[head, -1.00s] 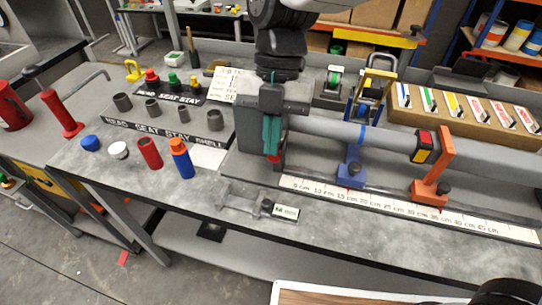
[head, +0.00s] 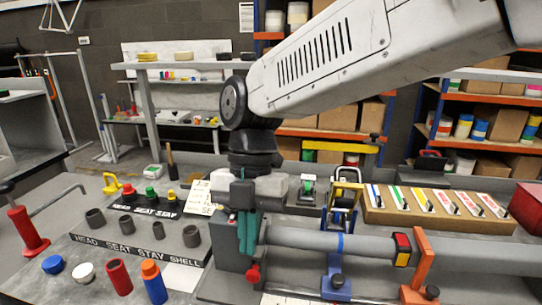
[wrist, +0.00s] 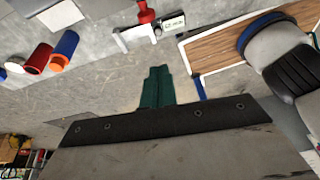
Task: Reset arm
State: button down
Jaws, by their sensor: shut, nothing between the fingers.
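My gripper (head: 247,250) points down in front of the left end of the grey tube (head: 310,240) on the bench. Its two teal fingers are together with nothing between them. In the wrist view the shut fingers (wrist: 157,90) show against the grey bench top. My white arm link reaches in from the upper right of the head view. A dark clamp block stands behind the fingers, and a red knob (head: 253,273) shows just below them; I cannot tell whether they touch.
A blue bottle with an orange top (head: 153,282), a red cylinder (head: 119,277) and several dark cups stand left of the gripper. A blue support (head: 336,278) and an orange support (head: 416,285) hold the tube. A cardboard rack (head: 400,217) stands behind. Open space lies above the bench's left part.

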jog(key=s+d+m+t, duration=0.1)
jog(key=s+d+m, duration=0.2)
jog(key=d+m, duration=0.7)
jog(key=s+d+m+t, duration=0.2)
jog(key=s+d+m, duration=0.1)
jog(key=d+m, duration=0.8)
jog(key=s+d+m+t, duration=0.2)
jog(key=s+d+m, duration=0.1)
jog(key=d+m, duration=0.7)
jog(key=shift+s+d+m, duration=0.2)
jog(key=shift+s+m, duration=0.1)
jog(key=shift+m, duration=1)
